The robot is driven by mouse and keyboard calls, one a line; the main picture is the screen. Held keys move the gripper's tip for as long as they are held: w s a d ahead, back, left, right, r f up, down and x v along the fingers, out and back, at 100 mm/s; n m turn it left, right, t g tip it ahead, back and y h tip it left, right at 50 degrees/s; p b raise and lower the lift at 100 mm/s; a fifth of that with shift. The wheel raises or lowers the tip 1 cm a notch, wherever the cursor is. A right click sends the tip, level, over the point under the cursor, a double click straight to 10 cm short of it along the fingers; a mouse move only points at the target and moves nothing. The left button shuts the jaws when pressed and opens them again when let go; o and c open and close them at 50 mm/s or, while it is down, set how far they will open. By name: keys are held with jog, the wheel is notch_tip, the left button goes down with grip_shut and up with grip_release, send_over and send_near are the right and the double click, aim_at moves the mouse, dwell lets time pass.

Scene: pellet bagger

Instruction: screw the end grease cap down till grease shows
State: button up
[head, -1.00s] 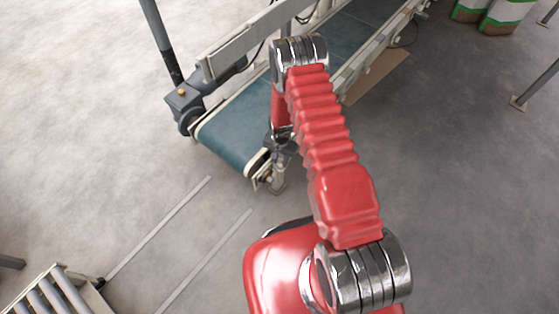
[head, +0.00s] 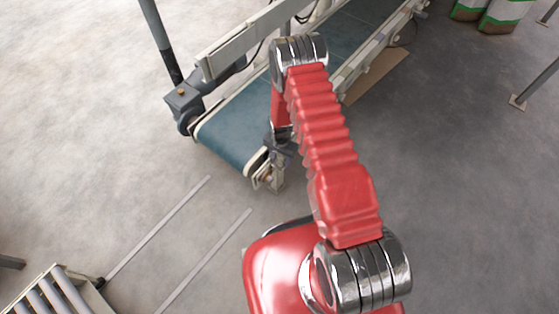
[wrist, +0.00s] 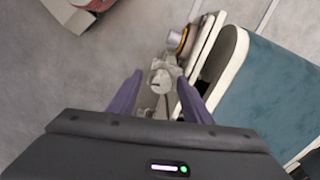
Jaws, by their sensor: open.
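A pale grey round cap (wrist: 161,79) with a small dark mark on its face shows in the wrist view, at the conveyor's end beside the blue belt. I take it for the end grease cap. My gripper (wrist: 159,75) is open, with one dark purple finger on each side of the cap. I cannot tell whether either finger touches it. No grease can be made out. In the head view my gripper (head: 280,148) is small, partly hidden by my arm, at the near right corner of the conveyor; the cap cannot be made out there.
The blue conveyor belt (head: 228,138) and its pale frame lie close beside my gripper. A grey motor unit (head: 184,105) sits at the conveyor's left. A roller table (head: 42,292) stands at the lower left. Green-and-white sacks (head: 503,14) are at the upper right.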

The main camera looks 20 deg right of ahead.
aim_at(281, 161)
jog(key=shift+w+r, duration=0.1)
jog(key=shift+r, duration=0.05)
jog(key=shift+r, duration=0.5)
notch_tip(281, 161, up, 12)
jog(key=shift+r, duration=0.25)
dwell(0.8)
